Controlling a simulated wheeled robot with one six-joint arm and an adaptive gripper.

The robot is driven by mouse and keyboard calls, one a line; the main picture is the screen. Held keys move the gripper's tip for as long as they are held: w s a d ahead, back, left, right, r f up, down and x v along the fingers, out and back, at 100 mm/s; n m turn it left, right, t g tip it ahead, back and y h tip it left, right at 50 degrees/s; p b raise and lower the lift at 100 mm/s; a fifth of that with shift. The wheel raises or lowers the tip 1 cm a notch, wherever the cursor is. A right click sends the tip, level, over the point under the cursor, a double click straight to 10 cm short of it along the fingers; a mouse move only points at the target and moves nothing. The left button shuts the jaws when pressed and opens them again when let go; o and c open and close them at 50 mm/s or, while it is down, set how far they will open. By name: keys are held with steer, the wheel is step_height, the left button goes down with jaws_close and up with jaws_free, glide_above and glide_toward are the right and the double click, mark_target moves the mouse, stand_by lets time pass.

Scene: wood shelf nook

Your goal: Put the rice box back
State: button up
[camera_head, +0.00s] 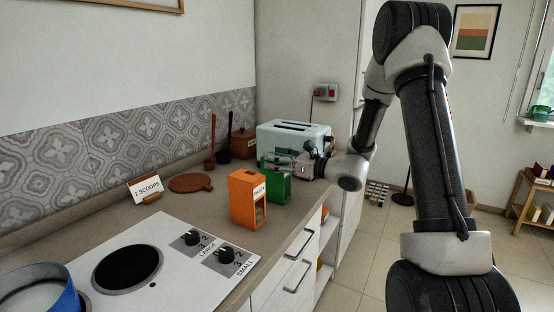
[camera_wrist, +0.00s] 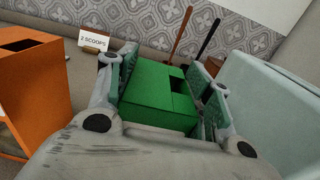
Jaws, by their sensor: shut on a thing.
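A green box (camera_head: 279,189) with a dark opening is between the fingers of my gripper (camera_head: 282,160), just in front of the toaster. In the wrist view the green box (camera_wrist: 150,97) sits upright between both finger pads, and my gripper (camera_wrist: 160,88) is shut on it. I cannot tell if its base touches the counter. An orange box (camera_head: 242,200) with a small label and a window stands upright on the counter to its left. The orange box (camera_wrist: 35,85) also shows at the left in the wrist view. I cannot read which box is marked rice.
A pale green toaster (camera_head: 290,136) stands close behind my gripper. A brown canister (camera_head: 243,145), a round board (camera_head: 191,183) and a "2 SCOOPS" card (camera_head: 145,188) stand farther back. The cooktop (camera_head: 180,275) with a blue pot (camera_head: 42,290) is at front left.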

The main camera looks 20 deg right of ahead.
steer(key=shift+f, duration=0.15)
steer(key=o, duration=1.4)
